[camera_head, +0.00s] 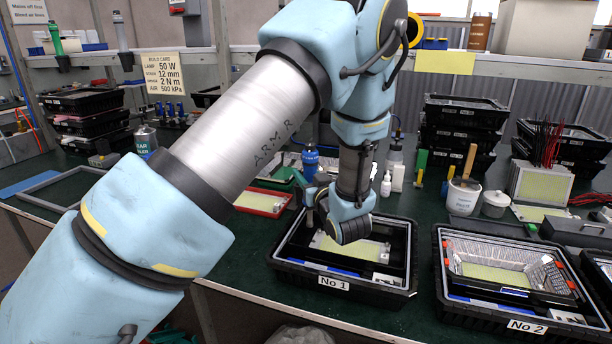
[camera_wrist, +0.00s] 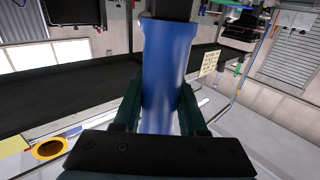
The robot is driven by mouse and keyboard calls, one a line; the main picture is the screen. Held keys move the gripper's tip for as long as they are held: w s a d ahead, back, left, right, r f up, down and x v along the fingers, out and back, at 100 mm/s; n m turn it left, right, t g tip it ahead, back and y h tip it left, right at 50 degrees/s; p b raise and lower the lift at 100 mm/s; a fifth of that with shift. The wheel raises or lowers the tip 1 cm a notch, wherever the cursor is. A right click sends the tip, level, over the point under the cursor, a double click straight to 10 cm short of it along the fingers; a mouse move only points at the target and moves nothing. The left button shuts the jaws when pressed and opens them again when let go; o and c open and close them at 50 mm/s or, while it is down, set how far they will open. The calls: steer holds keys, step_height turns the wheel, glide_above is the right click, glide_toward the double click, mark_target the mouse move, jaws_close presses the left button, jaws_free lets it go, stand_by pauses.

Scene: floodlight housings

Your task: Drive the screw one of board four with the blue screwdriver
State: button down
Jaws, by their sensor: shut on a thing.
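In the wrist view my gripper (camera_wrist: 161,105) is shut on the blue screwdriver (camera_wrist: 168,65), a smooth blue cylinder between two dark green fingers. Its far end meets a dark part at the top edge, and its tip is not visible. In the head view my wrist is low over the black housing labelled No 1 (camera_head: 283,262), covering part of its pale board (camera_head: 355,246). A blue cylinder (camera_head: 310,160) stands just left of the wrist; I cannot tell if it is the held tool. No label for board four is readable, and I cannot make out screw one.
Housing No 2 (camera_head: 470,309) stands right of No 1, with a pale board inside. A red-rimmed tray (camera_head: 262,202) lies to the left. A white pot (camera_head: 463,198), small bottles and stacked black housings (camera_head: 462,113) stand behind. A green tool (camera_head: 55,38) hangs at upper left.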

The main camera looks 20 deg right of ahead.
mark_target(306, 207)
step_height(306, 207, down, 7)
steer(key=b, duration=0.6)
steer(key=shift+f, duration=0.2)
stand_by(0.6)
steer(key=shift+f+b, duration=0.95)
steer(key=shift+f, duration=0.2)
stand_by(3.0)
steer(key=shift+r, duration=0.2)
steer(key=shift+r+p, duration=2.75)
steer(key=shift+r, duration=2)
